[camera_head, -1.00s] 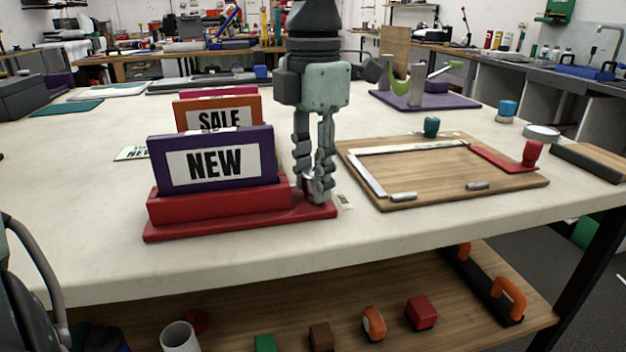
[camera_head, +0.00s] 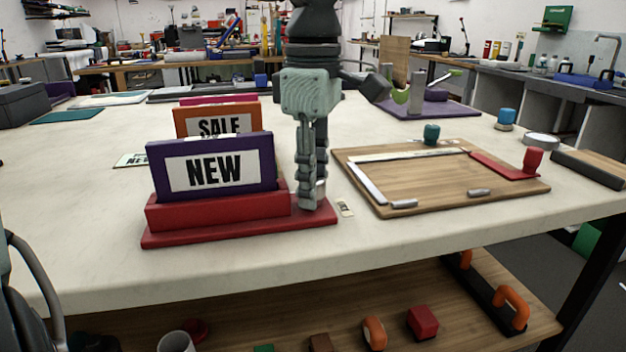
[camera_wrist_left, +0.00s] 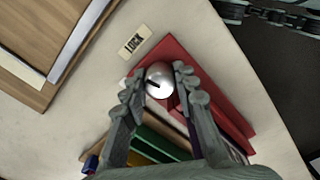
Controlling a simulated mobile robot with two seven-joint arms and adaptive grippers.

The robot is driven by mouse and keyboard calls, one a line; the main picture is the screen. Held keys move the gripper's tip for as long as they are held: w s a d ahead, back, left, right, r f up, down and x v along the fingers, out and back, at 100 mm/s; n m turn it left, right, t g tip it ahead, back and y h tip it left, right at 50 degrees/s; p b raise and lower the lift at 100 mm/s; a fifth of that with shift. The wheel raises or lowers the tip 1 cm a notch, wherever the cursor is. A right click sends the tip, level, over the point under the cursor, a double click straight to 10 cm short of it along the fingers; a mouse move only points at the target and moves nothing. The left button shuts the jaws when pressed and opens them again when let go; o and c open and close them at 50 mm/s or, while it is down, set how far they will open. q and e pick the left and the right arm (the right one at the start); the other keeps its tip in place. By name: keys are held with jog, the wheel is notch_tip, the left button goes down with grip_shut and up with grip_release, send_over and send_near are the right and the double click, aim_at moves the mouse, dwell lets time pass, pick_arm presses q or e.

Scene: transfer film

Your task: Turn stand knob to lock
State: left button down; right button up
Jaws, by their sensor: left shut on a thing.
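The red sign stand (camera_head: 240,233) is on the table and holds a purple NEW sign (camera_head: 212,170) with an orange SALE sign (camera_head: 221,121) behind. At its right end is a small silver knob (camera_wrist_left: 160,80) with a dark mark on top. My left gripper (camera_head: 309,200) points straight down there, and its fingers (camera_wrist_left: 157,84) are closed around the knob from two sides. In the head view the fingers overlap and hide most of the knob. A small label reading LOCK (camera_wrist_left: 133,42) lies on the table beside the stand. Segmented grey fingers, apparently my right gripper (camera_wrist_left: 268,14), show at the wrist view's top right.
A wooden board (camera_head: 440,180) with a white strip and a red-handled piece (camera_head: 532,162) lies to the right. A purple base (camera_head: 430,107) with green arms stands behind it. A lower shelf (camera_head: 280,315) holds several small items.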

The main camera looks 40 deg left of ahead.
pick_arm(q)
jog(key=shift+m, duration=1.3)
jog(key=c, duration=1.5)
grip_release()
jog(key=shift+o, duration=0.2)
notch_tip(320, 180, up, 12)
